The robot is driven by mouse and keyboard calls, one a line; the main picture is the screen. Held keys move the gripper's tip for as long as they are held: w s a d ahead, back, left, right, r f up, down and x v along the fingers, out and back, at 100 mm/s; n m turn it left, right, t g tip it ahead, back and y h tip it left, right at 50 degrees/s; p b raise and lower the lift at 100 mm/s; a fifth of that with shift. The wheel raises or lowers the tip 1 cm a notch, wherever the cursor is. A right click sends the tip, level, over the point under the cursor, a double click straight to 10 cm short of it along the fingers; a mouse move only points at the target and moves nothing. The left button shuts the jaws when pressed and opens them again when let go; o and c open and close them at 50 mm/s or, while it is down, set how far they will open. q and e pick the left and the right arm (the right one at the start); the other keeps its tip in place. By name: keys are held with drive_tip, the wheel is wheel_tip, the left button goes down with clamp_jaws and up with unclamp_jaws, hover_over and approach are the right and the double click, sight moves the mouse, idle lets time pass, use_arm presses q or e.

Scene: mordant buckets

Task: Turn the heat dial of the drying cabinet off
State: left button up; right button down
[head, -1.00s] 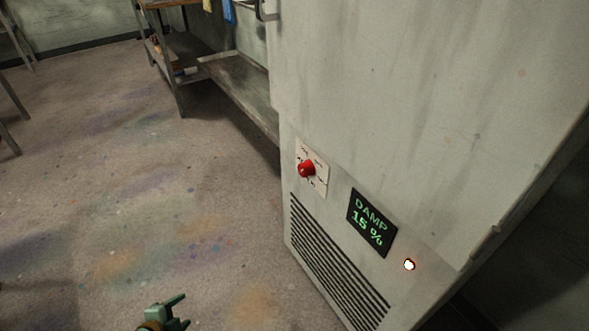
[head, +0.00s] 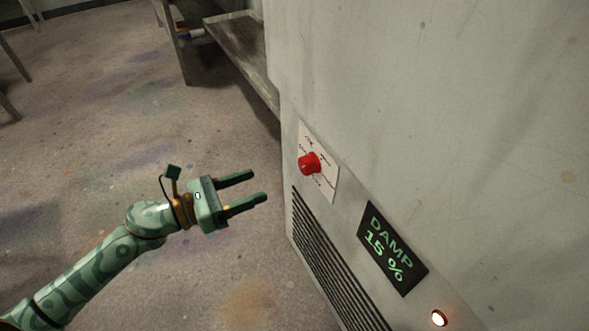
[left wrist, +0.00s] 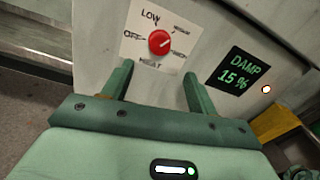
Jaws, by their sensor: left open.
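The drying cabinet (head: 410,110) is a tall pale grey, stained box at the right of the head view. Its heat dial (head: 309,163) is a red knob on a white label plate (head: 326,182). In the left wrist view the dial (left wrist: 159,42) sits between and beyond my fingertips, with OFF at its left and LOW above it; the other labels are hard to read. I cannot tell where the dial points. My left gripper (head: 260,185) is open and empty, a short way left of the dial, not touching it. My right gripper is not in view.
A dark display (head: 392,249) reads DAMP 15 % in green, and a lamp (head: 439,318) glows below it. A slatted vent (head: 325,265) is under the dial. A metal shelf (head: 243,48) stands behind.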

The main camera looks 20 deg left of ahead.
sight(302, 168)
use_arm(q)
drive_tip(key=x, duration=0.9)
drive_tip(key=shift+w+b, duration=0.15)
drive_tip(key=shift+b, duration=0.15)
drive_tip(key=shift+w+d, duration=0.45)
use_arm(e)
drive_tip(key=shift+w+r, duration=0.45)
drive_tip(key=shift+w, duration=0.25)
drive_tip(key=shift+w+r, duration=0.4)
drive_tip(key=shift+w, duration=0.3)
use_arm(q)
drive_tip(key=c, duration=1)
